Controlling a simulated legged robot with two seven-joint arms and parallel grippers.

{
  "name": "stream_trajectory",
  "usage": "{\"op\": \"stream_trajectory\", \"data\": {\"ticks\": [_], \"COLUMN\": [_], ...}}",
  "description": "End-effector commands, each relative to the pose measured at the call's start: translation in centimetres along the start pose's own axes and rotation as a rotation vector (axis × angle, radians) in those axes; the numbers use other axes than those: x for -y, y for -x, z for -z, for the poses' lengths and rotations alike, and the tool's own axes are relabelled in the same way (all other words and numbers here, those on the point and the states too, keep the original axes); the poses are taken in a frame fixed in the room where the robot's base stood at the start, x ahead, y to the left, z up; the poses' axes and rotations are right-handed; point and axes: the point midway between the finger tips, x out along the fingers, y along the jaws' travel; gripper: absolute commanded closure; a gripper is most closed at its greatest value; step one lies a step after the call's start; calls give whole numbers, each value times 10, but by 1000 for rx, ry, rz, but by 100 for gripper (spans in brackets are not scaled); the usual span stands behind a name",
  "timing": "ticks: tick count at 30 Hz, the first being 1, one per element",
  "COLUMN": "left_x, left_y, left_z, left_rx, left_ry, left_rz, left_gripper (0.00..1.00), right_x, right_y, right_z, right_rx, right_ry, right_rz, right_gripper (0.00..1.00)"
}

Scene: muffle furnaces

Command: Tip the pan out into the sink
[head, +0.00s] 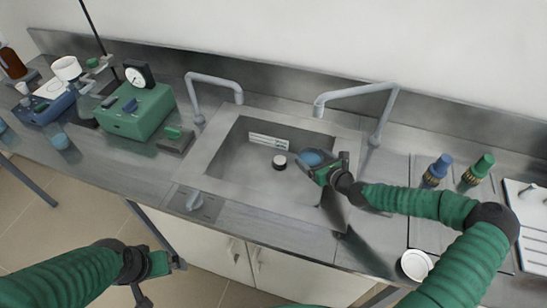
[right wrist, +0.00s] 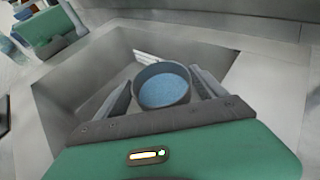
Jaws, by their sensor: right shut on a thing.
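The pan (right wrist: 163,69) is a small round grey vessel with blue contents (right wrist: 164,91) inside its rim. In the head view its blue contents (head: 312,157) show over the right part of the sink (head: 240,172). My right gripper (head: 328,170) is shut on the pan, which sits between its two fingers in the right wrist view (right wrist: 163,100). The contents are still inside; any slight tilt is hard to judge. My left gripper (head: 170,263) hangs empty in front of the counter, and its finger opening is unclear.
Two grey faucets (head: 213,80) (head: 355,92) arch at the sink's back edge. A green device (head: 138,110) stands left, blue and green capped bottles (head: 437,170) (head: 479,169) right. A white round dish (head: 415,264) is near the front edge.

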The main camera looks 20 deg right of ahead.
Motion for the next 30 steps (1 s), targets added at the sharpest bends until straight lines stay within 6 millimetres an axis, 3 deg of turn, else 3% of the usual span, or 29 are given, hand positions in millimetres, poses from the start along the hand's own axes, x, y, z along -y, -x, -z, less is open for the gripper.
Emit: {"op": "stream_trajectory", "data": {"ticks": [7,21,30], "left_x": [0,0,0], "left_y": [5,42,42], "left_z": [1,10,10], "left_rx": [-1,-1,0], "left_ry": [0,0,0], "left_rz": [0,0,0], "left_gripper": [0,0,0], "right_x": [-1,-1,-1], "right_y": [2,19,19], "right_z": [-6,-47,-48], "right_rx": [1,1,0], "right_ry": [5,4,6], "right_rz": [1,1,1], "right_gripper": [92,92,92]}}
